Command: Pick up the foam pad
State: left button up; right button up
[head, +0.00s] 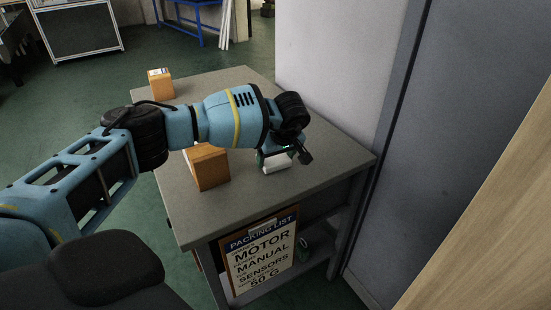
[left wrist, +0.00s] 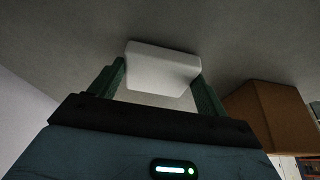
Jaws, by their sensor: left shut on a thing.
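The foam pad (head: 277,163) is a small white block on the grey table top, near its right side in the head view. It also shows in the left wrist view (left wrist: 162,68), between the two green fingers. My left gripper (head: 274,156) points down at the table and is shut on the foam pad. In the left wrist view my left gripper (left wrist: 163,80) has a finger on each side of the pad. The pad is at or very near the table surface; I cannot tell if it touches. My right gripper is not in view.
An orange box (head: 208,168) stands just left of my left gripper, and shows in the left wrist view (left wrist: 268,115). Another orange box (head: 160,84) stands at the far left corner. A packing list sign (head: 260,255) hangs at the table's front. A grey wall (head: 335,60) borders the right.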

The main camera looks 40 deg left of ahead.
aim_at(273, 158)
pick_arm(q)
jog(key=r, duration=0.3)
jog(key=shift+s+d+r, duration=0.15)
jog(key=shift+s+r, duration=0.05)
jog(key=shift+s, duration=0.05)
jog(key=s+d+r, duration=0.1)
jog(key=s+d, duration=0.6)
jog(key=s, duration=0.6)
jog(key=shift+s+r, duration=0.2)
jog(key=shift+s, duration=0.1)
